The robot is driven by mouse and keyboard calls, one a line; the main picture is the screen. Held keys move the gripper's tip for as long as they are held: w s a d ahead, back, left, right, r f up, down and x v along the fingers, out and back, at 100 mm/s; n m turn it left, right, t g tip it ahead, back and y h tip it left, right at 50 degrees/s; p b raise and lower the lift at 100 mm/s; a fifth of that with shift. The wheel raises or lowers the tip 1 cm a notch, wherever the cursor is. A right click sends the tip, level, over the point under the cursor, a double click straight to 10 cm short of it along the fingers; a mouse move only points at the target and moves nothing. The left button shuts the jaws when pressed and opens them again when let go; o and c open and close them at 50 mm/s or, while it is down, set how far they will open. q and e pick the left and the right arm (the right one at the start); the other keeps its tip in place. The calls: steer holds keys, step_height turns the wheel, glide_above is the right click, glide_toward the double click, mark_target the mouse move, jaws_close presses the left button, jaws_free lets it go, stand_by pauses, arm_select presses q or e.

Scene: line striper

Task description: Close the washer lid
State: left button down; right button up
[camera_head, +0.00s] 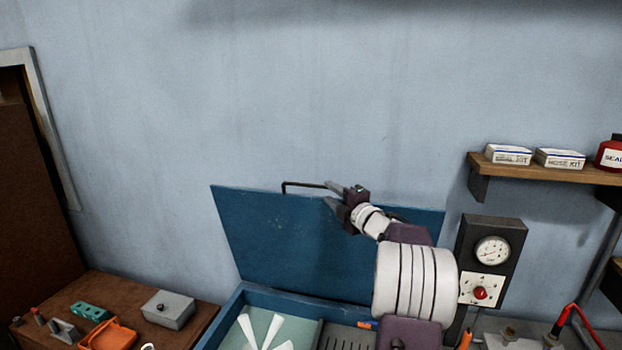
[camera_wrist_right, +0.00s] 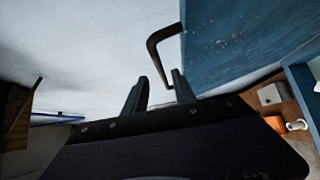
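The washer lid (camera_head: 290,245) is a blue panel standing raised and open at the back of the blue washer (camera_head: 238,302), near the wall. A dark bar handle (camera_head: 300,184) sticks up from its top edge; the handle also shows in the right wrist view (camera_wrist_right: 153,50). My right gripper (camera_head: 331,194) is at the lid's top edge, by the right end of the handle. In the wrist view its two fingers (camera_wrist_right: 160,78) are apart, with part of the handle between or just beyond their tips; contact cannot be told. My right arm hides the lid's right part. My left gripper is out of view.
A brown bench (camera_head: 203,318) at left holds a grey box (camera_head: 168,309), an orange tray (camera_head: 108,335) and small parts. A shelf (camera_head: 545,168) with boxes and a gauge panel (camera_head: 490,262) are on the right wall. The wall above the lid is clear.

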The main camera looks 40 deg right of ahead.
mark_target(313, 185)
steer(key=w+p, duration=0.1)
steer(key=w, duration=0.1)
steer(key=w+p, duration=0.1)
steer(key=w, duration=0.1)
steer(key=w+a+p, duration=0.1)
steer(key=w, duration=0.2)
steer(key=shift+r+p, duration=0.2)
steer(key=shift+p, duration=0.15)
steer(key=shift+w+d+p, duration=0.25)
steer(key=shift+w+p, duration=0.2)
steer(key=shift+w, duration=0.15)
steer(key=shift+w+d+p, duration=0.2)
steer(key=shift+w+p, duration=0.2)
steer(key=shift+w, duration=0.15)
steer(key=shift+w+d+f, duration=0.2)
steer(key=shift+w+d, duration=0.05)
steer(key=shift+w, duration=0.05)
steer(key=shift+w+a, duration=0.15)
steer(key=shift+a, duration=0.05)
steer(key=shift+w+a, duration=0.1)
steer(key=shift+c, duration=0.9)
jaws_close()
steer(key=shift+f, duration=0.1)
